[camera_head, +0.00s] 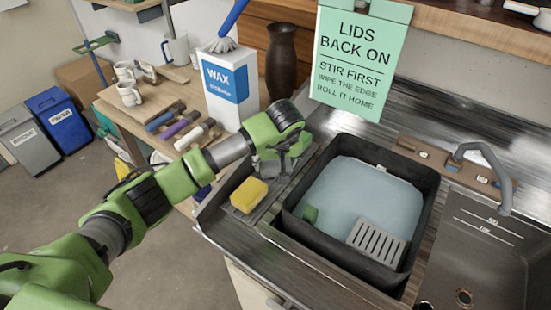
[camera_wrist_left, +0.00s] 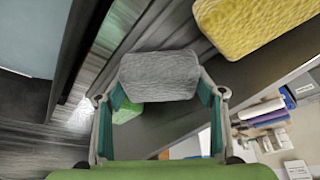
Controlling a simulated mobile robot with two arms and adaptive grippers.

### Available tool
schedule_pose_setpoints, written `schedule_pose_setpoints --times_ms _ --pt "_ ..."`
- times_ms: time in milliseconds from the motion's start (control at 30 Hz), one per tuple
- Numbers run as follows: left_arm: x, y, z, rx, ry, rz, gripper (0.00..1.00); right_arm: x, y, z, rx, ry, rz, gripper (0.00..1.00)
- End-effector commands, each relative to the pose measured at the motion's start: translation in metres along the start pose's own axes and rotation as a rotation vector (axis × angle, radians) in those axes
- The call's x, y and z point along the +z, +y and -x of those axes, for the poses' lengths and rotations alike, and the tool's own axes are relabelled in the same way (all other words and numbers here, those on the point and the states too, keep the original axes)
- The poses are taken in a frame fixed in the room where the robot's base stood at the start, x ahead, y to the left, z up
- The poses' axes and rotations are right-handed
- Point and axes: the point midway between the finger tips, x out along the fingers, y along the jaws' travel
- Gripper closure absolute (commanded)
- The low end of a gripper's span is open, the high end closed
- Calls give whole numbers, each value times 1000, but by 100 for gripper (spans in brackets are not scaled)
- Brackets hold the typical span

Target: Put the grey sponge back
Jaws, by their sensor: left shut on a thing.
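The grey sponge (camera_wrist_left: 160,76) sits between the fingertips of my left gripper (camera_head: 281,158), which is shut on it. In the head view the sponge is hard to tell apart from the grey fingers. A yellow sponge (camera_head: 248,194) lies beside the gripper, nearer the front, on a narrow dark holder (camera_head: 238,213) along the counter's left side. The yellow sponge also shows at the top right of the left wrist view (camera_wrist_left: 243,24). A green block (camera_wrist_left: 127,112) shows partly behind the grey sponge. My right gripper is not in view.
A white WAX box (camera_head: 232,100) and dark vase (camera_head: 281,62) stand behind. A sink and tap (camera_head: 497,170) are at right.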

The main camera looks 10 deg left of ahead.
Motion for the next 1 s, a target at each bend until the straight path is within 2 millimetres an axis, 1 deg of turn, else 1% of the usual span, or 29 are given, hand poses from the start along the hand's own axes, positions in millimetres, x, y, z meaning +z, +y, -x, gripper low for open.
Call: schedule_pose_setpoints --times_ms 233,367,400,433,700,800,833,933,1000 --pt "1 0 -2 0 1 0 64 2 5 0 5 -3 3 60" --pt "2 0 -6 0 1 0 64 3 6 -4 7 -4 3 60" --pt "2 0 -6 0 1 -1 35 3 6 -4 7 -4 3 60" --pt "2 0 -5 0 1 0 30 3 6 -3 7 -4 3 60" --pt "2 0 -4 0 1 0 30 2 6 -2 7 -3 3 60" --pt "0 0 1 0 0 0 30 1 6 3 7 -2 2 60" --pt "0 0 2 2 2 0 30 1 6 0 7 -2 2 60" --pt "-1 1 17 3 6 -1 30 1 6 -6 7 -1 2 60" --pt "-1 0 31 2 8 -3 30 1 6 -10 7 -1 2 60"
